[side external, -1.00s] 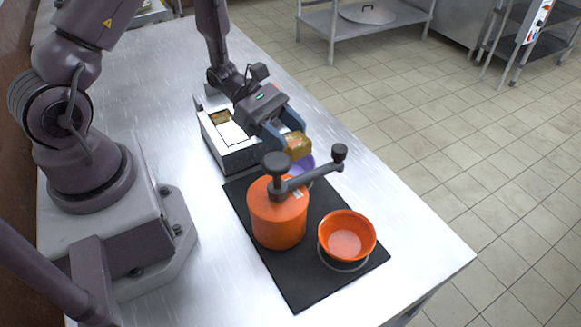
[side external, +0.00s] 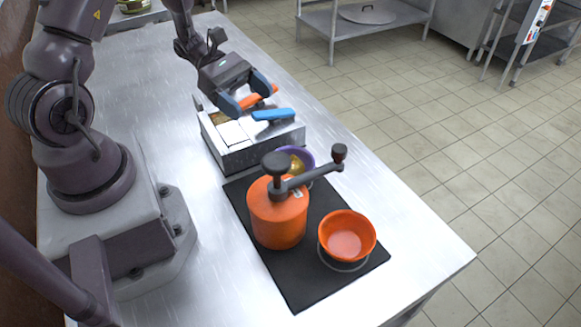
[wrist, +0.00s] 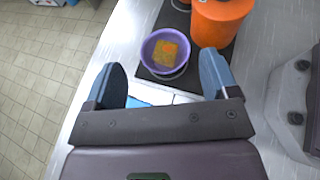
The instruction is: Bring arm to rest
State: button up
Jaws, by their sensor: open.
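My gripper (side external: 247,97) has blue fingers, spread open and empty, above the metal box in the side view. It also shows open in the wrist view (wrist: 160,63). A purple bowl (wrist: 149,58) stands on the black mat, ahead of the fingers in the wrist view. A yellow-brown block (wrist: 167,51) lies in the bowl. In the side view, the orange pot partly hides the bowl (side external: 308,157).
The orange pot (side external: 278,222) with its dark crank and an orange bowl (side external: 348,240) stand on the black mat (side external: 290,287). Bare tabletop lies left of the mat.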

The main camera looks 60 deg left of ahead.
jog(key=shift+v, duration=1.55)
jog(key=s+d+r+m+y, duration=0.4)
jog(key=d+r+m+y, duration=0.1)
jog(key=r+m, duration=0.4)
jog(key=s+d+r+m+y, duration=0.4)
jog(key=r+m+y, duration=0.3)
jog(key=r+m, duration=0.3)
jog(key=d+m, duration=0.1)
jog(key=m, duration=0.2)
jog(key=shift+s+d+m, duration=0.25)
jog(key=shift+m, duration=0.05)
